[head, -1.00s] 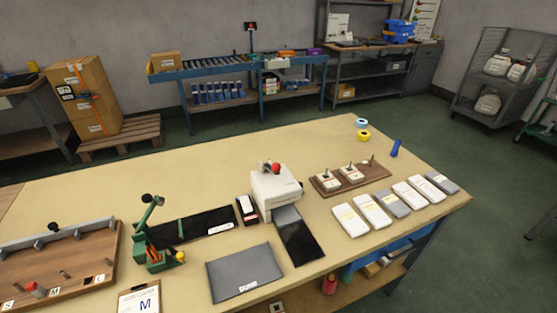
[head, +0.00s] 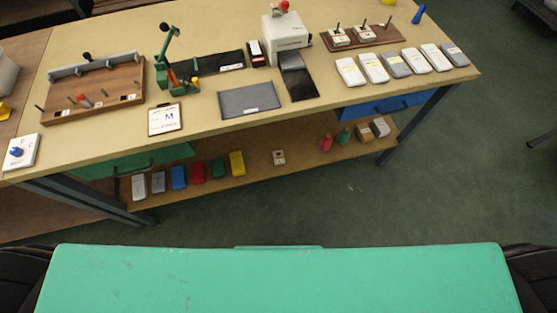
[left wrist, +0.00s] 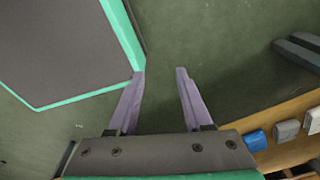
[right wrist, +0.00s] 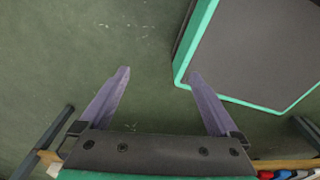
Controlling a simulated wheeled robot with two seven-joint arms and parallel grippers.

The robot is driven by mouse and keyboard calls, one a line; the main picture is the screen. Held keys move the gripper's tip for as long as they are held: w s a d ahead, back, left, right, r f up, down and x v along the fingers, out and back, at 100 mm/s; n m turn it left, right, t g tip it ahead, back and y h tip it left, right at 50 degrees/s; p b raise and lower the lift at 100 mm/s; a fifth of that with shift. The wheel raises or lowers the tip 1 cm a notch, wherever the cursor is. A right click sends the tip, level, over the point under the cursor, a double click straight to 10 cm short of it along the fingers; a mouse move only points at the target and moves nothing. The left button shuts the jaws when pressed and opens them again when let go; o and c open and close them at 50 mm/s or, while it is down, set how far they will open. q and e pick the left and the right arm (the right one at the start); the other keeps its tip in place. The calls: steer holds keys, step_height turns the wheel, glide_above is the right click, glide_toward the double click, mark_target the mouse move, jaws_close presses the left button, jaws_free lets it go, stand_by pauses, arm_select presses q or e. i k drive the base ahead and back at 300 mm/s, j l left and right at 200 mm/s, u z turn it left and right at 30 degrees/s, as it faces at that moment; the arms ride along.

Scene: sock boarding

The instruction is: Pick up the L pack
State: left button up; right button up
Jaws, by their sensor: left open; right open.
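Several flat packs lie in a row at the table's right end in the head view. A white pack (head: 350,71) is at the left of the row and a grey pack (head: 455,54) at the right. Their labels are too small to read, so I cannot tell which is the L pack. My left gripper (left wrist: 160,73) is open and empty above the floor in the left wrist view. My right gripper (right wrist: 160,73) is open and empty above the floor in the right wrist view. Neither gripper shows in the head view.
The table (head: 300,125) has a wooden peg board (head: 120,105), clipboard marked M (head: 165,119), green device (head: 172,75), white press (head: 287,38) and grey sheet (head: 249,100). Its lower shelf (head: 255,180) holds coloured blocks. Open floor (head: 330,205) lies in front of it.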

mark_target(280, 160)
steer(key=i+l, duration=0.1)
steer(key=l, duration=0.5)
steer(key=l+z, duration=0.1)
steer(key=l, duration=0.45)
steer(key=i+l, duration=0.15)
steer(key=l, duration=0.45)
